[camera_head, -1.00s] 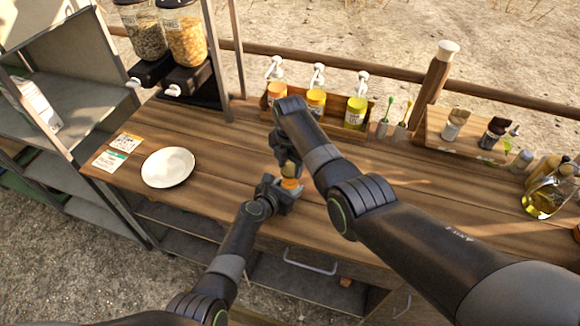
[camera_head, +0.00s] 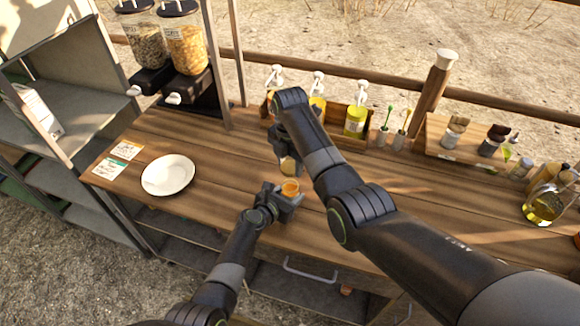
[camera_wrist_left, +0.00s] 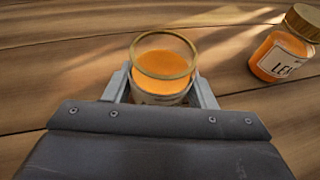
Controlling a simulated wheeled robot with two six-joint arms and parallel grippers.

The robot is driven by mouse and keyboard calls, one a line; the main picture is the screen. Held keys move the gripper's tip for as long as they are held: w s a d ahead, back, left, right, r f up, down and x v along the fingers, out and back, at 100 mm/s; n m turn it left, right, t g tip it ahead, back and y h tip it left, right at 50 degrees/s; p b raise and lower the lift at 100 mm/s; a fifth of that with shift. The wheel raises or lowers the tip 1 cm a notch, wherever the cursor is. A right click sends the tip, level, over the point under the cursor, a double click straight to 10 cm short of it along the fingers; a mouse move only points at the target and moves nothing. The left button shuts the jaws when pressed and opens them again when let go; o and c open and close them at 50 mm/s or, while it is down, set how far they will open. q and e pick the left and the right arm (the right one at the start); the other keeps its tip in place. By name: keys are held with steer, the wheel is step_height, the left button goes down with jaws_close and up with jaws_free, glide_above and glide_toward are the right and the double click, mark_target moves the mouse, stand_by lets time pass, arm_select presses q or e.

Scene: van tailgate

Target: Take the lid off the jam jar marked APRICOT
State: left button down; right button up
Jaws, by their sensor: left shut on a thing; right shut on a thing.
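An open jam jar (camera_head: 291,187) with orange jam stands between the fingers of my left gripper (camera_head: 288,197), which is shut on it. In the left wrist view the jar (camera_wrist_left: 162,66) shows its bare round rim; its label is mostly hidden, so I cannot read it. My right gripper (camera_head: 284,158) is above and behind the jar, shut on the gold lid (camera_head: 288,167), which is apart from the jar. A second jar (camera_wrist_left: 285,50) with a gold lid and a label starting "LE" stands to the right in the left wrist view.
A white plate (camera_head: 168,174) and two cards (camera_head: 118,159) lie at the left of the wooden counter (camera_head: 220,165). Pump bottles (camera_head: 355,120) stand in a wooden box at the back. A glass oil bottle (camera_head: 545,204) is at the far right. My right arm hides the middle of the counter.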

arm_select(q)
steer(key=c, duration=0.5)
jaws_free()
